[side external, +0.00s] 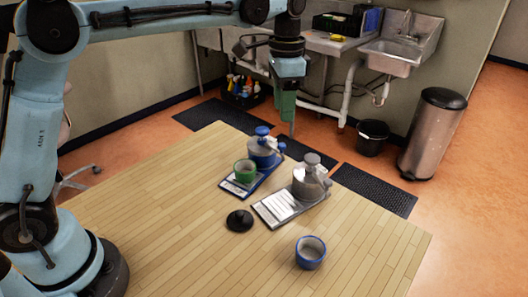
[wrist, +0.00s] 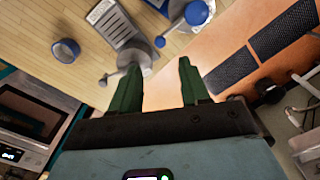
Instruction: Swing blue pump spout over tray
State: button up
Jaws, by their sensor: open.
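The blue pump (side external: 262,153) stands at the back of a blue-edged tray (side external: 231,188). Its blue spout (side external: 281,148) appears to stick out to the right, away from the tray's front part.
A grey pump (side external: 308,182) on a grey tray (side external: 273,208) stands close to the right of the blue one. A black lid (side external: 239,220) and a blue-rimmed cup (side external: 310,253) lie nearer the front. The table's left and front are clear.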

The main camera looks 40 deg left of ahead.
aim_at(282, 144)
notch_tip(282, 144, down, 9)
jog(key=shift+f, duration=0.1)
dwell(0.3)
jog(key=shift+c, duration=0.3)
grip_shut()
